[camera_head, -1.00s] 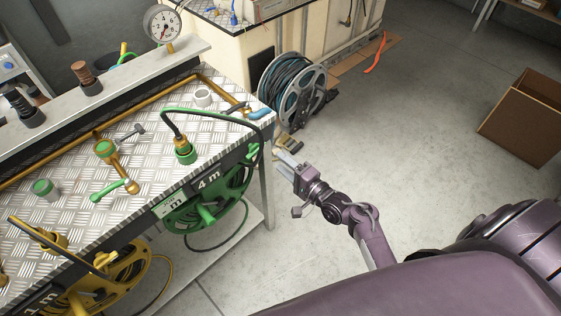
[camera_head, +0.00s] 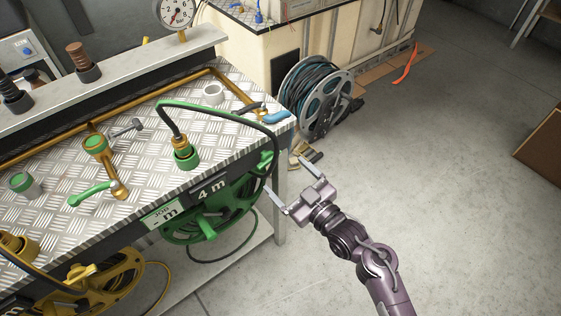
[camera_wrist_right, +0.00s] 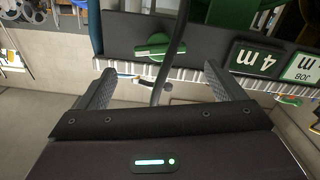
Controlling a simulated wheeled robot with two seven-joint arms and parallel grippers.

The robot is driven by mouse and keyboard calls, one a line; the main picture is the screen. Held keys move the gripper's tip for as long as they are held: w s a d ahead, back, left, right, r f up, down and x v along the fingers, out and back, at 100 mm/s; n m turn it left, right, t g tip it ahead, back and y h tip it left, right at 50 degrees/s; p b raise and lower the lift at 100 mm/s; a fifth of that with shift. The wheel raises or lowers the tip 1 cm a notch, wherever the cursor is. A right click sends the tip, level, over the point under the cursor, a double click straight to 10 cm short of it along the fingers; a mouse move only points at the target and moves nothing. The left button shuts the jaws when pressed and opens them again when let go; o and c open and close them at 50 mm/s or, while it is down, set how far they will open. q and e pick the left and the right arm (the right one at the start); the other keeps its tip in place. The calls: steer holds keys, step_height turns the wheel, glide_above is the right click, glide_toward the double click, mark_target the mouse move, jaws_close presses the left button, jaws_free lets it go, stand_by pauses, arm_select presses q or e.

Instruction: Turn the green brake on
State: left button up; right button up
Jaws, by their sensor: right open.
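The green brake, a small green knob (camera_head: 265,161), sits at the right end of the dark front panel, beside the 4 m label. In the right wrist view the green knob (camera_wrist_right: 160,47) lies ahead, above the space between my fingers, with a dark hose running past it. The green hose reel (camera_head: 212,212) hangs below the panel. My right gripper (camera_head: 285,176) is open and empty, just right of the table corner, with its fingers pointing toward the knob. It also shows in the right wrist view (camera_wrist_right: 158,72), not touching the knob. My left gripper is out of view.
A green-handled valve (camera_head: 95,194) and a green hose fitting (camera_head: 185,153) stand on the metal tabletop (camera_head: 150,168). A yellow reel (camera_head: 105,285) hangs at the lower left. A grey reel (camera_head: 290,95) stands behind the table. The floor (camera_head: 440,190) at right is clear.

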mark_target(271, 160)
steer(key=x, duration=0.5)
steer(key=shift+w+a, duration=0.15)
steer(key=shift+w, duration=0.05)
steer(key=shift+w+a, duration=0.25)
steer(key=shift+w, duration=0.05)
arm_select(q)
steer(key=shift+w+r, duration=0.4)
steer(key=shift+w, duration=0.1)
arm_select(e)
steer(key=shift+c, duration=0.3)
